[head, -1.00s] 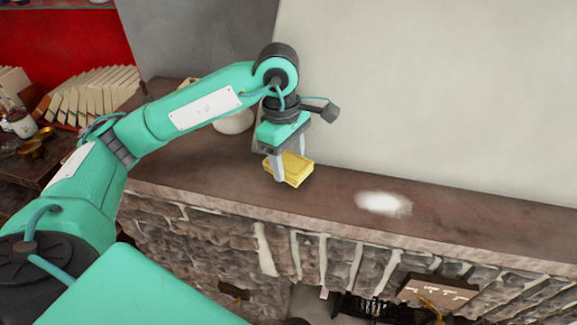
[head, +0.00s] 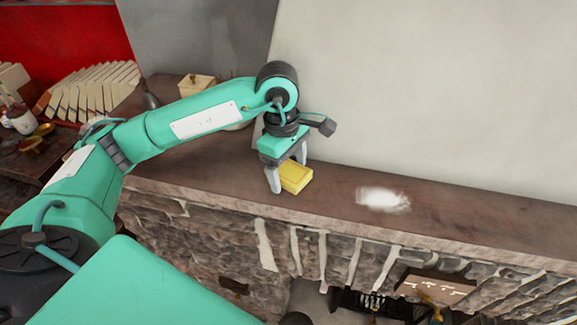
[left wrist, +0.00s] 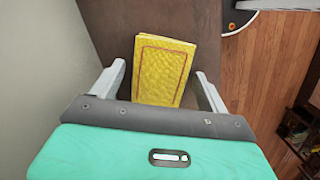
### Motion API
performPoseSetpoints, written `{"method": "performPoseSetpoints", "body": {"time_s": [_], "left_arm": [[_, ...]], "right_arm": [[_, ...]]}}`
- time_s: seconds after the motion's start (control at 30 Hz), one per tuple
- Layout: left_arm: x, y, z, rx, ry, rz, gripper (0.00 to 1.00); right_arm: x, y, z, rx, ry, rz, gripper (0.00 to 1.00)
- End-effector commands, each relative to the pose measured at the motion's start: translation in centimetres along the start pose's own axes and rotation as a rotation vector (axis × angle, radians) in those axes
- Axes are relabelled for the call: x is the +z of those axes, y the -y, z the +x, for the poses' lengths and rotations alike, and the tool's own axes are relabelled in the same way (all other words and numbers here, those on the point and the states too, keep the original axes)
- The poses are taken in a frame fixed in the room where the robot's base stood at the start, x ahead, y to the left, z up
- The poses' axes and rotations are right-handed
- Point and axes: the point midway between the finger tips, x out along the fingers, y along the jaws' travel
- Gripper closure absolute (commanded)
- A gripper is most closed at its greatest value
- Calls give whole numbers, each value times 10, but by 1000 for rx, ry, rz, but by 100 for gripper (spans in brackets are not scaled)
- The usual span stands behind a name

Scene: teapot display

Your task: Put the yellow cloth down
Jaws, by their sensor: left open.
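The yellow cloth (head: 296,177) looks like a folded block and lies on the brown mantel shelf. It also shows in the left wrist view (left wrist: 162,70), between the two fingers with a gap on each side. My left gripper (head: 288,172) is open at the cloth, its fingers apart and not closed on it. The left gripper shows in the left wrist view (left wrist: 160,88) too. My right gripper is not in view.
The mantel shelf (head: 450,215) runs along a pale wall above a stone front. A white patch (head: 383,199) lies on it to the right of the cloth. A small cream box (head: 197,88) stands at the back left. Cream books (head: 90,95) stand at the far left.

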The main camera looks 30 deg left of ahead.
Motion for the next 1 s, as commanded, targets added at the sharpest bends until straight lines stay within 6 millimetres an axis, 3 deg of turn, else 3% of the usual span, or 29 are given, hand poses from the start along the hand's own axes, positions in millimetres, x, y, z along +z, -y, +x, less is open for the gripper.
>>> {"method": "performPoseSetpoints", "body": {"time_s": [0.17,0.27,0.7,1.0], "left_arm": [[0,0,-4,0,0,0,22],[0,-1,-10,4,1,0,22],[0,-1,-85,5,-1,-1,22],[0,0,-115,3,-1,0,22]], "right_arm": [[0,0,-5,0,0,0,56],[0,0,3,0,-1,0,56],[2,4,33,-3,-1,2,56],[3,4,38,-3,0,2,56]]}}
